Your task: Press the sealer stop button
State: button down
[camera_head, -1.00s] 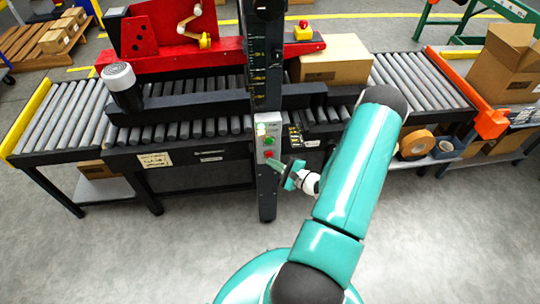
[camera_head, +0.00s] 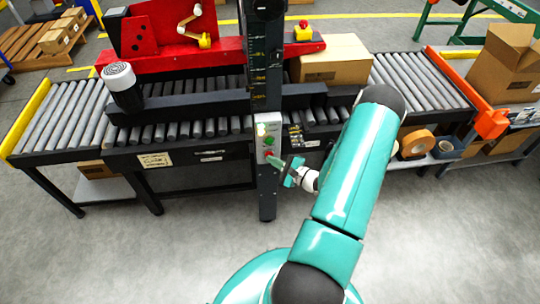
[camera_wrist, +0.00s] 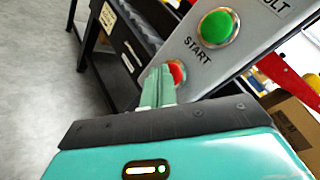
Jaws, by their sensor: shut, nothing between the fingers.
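The sealer's grey control panel (camera_head: 268,130) is fixed to the black post. It carries a green button (camera_head: 268,141) above a red button (camera_head: 267,153). In the wrist view the green button (camera_wrist: 217,27) has the label START beside it, and the red stop button (camera_wrist: 176,73) is partly hidden behind my fingertips. My gripper (camera_head: 275,160) is shut and empty, with its fingers (camera_wrist: 160,80) pointing at the red button. The tips overlap the button's edge in the wrist view; whether they touch it I cannot tell.
A roller conveyor (camera_head: 60,115) runs behind the post, with a cardboard box (camera_head: 335,62) on it. A red machine arm (camera_head: 180,50) with another red button (camera_head: 303,31) lies above. Tape rolls (camera_head: 416,144) sit on a shelf at right. The floor in front is clear.

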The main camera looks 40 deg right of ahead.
dwell(0.3)
jog(key=shift+s+a, duration=0.35)
jog(key=shift+s, duration=0.15)
jog(key=s+a, duration=0.3)
jog(key=s, duration=0.2)
jog(key=shift+a, duration=0.2)
dwell(0.3)
dwell(0.7)
